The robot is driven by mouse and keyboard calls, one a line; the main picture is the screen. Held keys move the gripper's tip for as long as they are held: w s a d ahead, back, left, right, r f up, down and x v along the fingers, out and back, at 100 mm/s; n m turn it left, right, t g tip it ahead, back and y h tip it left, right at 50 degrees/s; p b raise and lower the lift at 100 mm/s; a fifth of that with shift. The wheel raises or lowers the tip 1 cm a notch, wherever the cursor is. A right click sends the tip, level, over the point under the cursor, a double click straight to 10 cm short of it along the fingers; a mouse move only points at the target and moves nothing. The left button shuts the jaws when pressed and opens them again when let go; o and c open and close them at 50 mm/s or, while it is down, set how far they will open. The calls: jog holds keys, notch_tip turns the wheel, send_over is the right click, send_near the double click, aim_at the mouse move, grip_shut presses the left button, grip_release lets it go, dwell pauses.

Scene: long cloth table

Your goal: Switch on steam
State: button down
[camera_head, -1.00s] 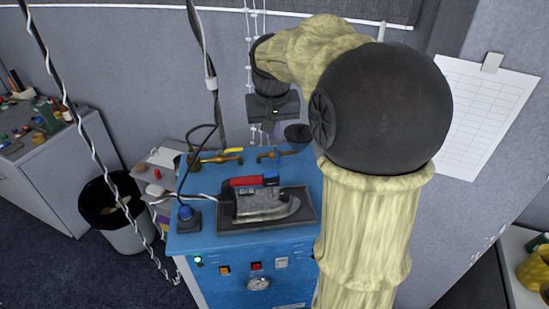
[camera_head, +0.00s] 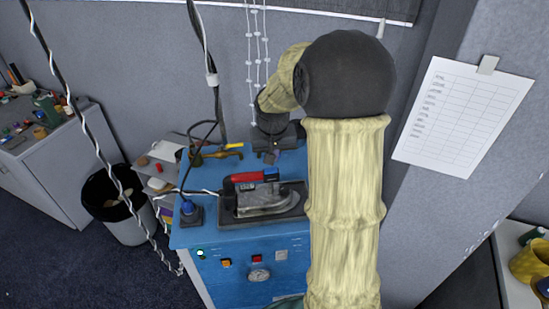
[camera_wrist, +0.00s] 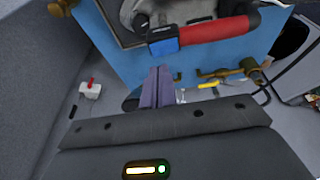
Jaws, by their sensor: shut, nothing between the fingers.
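The blue steam station (camera_head: 235,235) stands against the wall. Its front panel has a lit green button (camera_head: 200,254), an orange switch (camera_head: 226,263), a red switch (camera_head: 257,258), a pale switch (camera_head: 281,255) and a round gauge (camera_head: 259,275). The iron (camera_head: 262,200) with a red and blue handle lies on the dark rest on top. My gripper (camera_head: 275,153) is behind the iron, by the station's back edge, apart from the front panel. In the wrist view the fingers (camera_wrist: 157,88) are together and empty, near the iron's blue handle end (camera_wrist: 163,46).
Brass valves (camera_head: 221,152) sit at the station's back. A cord hangs at its left. A black-lined bin (camera_head: 118,225) and a small shelf stand to the left. A paper sheet (camera_head: 460,115) hangs on the wall at right. The floor in front on the left is open.

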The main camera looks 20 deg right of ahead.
aim_at(275, 168)
jog(key=shift+d+f+p, duration=0.2)
jog(key=shift+f+p, duration=0.2)
jog(key=shift+f, duration=1.1)
jog(key=shift+s+f, duration=0.1)
jog(key=shift+d+f+b, duration=0.1)
jog(key=shift+f+b, duration=0.2)
jog(key=shift+b, duration=0.15)
jog(key=shift+r, duration=0.15)
